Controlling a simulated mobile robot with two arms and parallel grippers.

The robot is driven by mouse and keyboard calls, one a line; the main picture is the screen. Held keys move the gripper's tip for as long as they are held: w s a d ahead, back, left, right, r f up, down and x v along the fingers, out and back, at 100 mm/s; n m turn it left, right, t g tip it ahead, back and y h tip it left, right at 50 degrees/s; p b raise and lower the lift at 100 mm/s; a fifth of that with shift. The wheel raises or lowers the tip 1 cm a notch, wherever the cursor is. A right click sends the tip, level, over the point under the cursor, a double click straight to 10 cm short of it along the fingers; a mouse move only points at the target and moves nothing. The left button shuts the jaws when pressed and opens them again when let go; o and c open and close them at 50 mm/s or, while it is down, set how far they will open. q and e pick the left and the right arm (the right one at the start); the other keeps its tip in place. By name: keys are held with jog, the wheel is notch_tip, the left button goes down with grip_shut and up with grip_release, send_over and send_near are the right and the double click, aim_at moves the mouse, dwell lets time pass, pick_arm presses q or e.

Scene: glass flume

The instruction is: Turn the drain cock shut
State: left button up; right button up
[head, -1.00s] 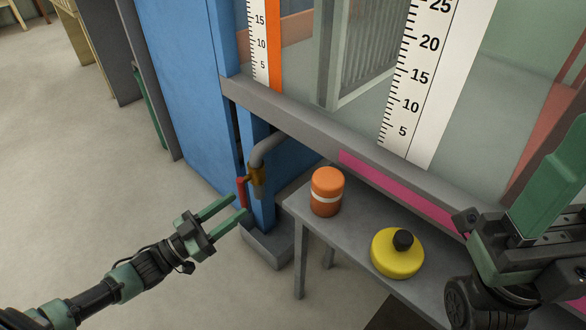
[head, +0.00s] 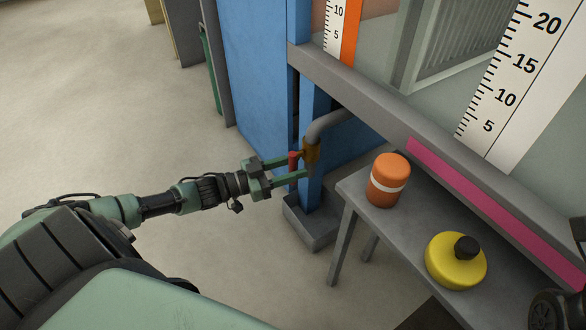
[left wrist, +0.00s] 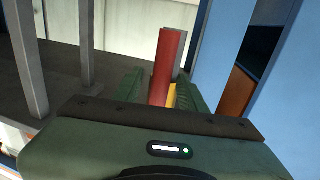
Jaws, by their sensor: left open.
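The drain cock (head: 312,151) is a brass body at the end of a grey bent pipe (head: 325,124), beside a blue post. Its red lever (head: 293,161) hangs at its left side. My left gripper (head: 302,165) is open, with its two green fingers on either side of the lever. In the left wrist view the red lever (left wrist: 168,62) stands between the fingers, with a bit of yellow brass (left wrist: 171,95) behind it. I cannot tell whether a finger touches the lever. The lever is partly hidden by the fingers. My right gripper's fingers are not in view.
A grey bench (head: 410,226) to the right holds an orange jar (head: 387,184) with a white band and a yellow round bottle (head: 453,264) with a black cap. A grey tray (head: 312,230) sits below the cock. The floor at left is clear.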

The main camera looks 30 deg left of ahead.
pick_arm(q)
grip_shut()
dwell(1.4)
